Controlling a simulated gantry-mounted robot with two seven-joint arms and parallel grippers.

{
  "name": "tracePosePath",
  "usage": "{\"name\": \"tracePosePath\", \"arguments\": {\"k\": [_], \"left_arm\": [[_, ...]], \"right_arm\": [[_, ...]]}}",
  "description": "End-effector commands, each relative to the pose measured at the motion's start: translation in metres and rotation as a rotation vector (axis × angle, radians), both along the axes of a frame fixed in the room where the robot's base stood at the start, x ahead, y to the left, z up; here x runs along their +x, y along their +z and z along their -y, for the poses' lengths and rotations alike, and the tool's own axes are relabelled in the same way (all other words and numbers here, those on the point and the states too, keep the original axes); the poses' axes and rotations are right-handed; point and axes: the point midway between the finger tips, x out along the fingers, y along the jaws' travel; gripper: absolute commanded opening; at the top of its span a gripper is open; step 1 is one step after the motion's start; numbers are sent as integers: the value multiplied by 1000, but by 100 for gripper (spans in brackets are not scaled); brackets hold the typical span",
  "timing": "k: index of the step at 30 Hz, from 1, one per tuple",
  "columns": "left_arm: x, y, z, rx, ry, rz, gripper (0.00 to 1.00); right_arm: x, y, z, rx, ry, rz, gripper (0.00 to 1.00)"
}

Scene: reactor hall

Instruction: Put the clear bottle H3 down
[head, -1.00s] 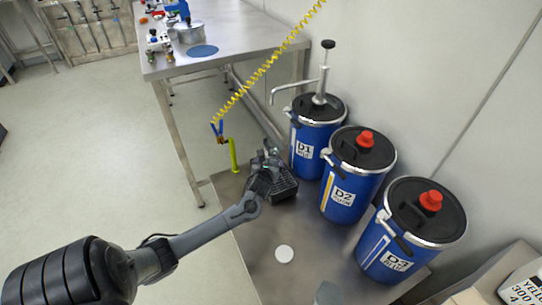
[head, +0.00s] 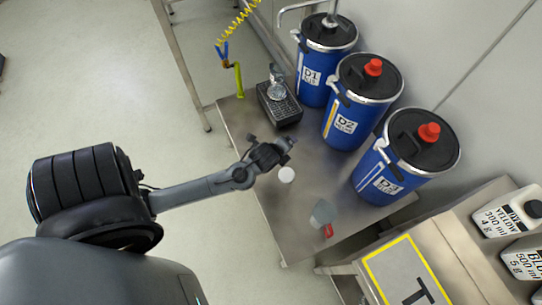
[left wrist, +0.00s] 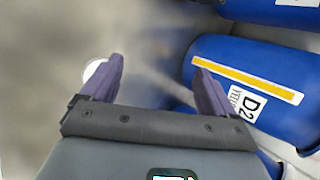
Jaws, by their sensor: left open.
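A small clear bottle (head: 275,80) stands upright on a black grated block (head: 280,106) at the back of the steel bench; its label cannot be read, so I cannot confirm that it is H3. My left gripper (head: 284,146) is in front of the block, apart from the bottle, above the bench beside a white disc. In the left wrist view its two purple fingers (left wrist: 157,78) are spread with nothing between them. My right gripper is not in view.
Blue drums D1 (head: 312,90), D2 (head: 342,118) and a third (head: 375,180) line the wall. A yellow coiled hose (head: 238,22) hangs behind. White labelled bottles (head: 508,212) stand at right.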

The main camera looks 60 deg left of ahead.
Motion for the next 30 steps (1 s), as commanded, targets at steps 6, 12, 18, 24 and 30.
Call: {"name": "tracePosePath", "arguments": {"k": [6,12,18,24,30], "left_arm": [[-61,16,87,-475,400,-22,88],[-107,40,132,-723,754,-65,88],[-134,57,149,-825,973,-82,88],[-141,62,154,-850,1043,-83,88],[-141,62,154,-851,1043,-83,88]], "right_arm": [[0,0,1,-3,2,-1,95],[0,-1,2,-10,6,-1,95],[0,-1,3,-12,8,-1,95],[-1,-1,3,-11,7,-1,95],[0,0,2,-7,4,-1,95]]}}
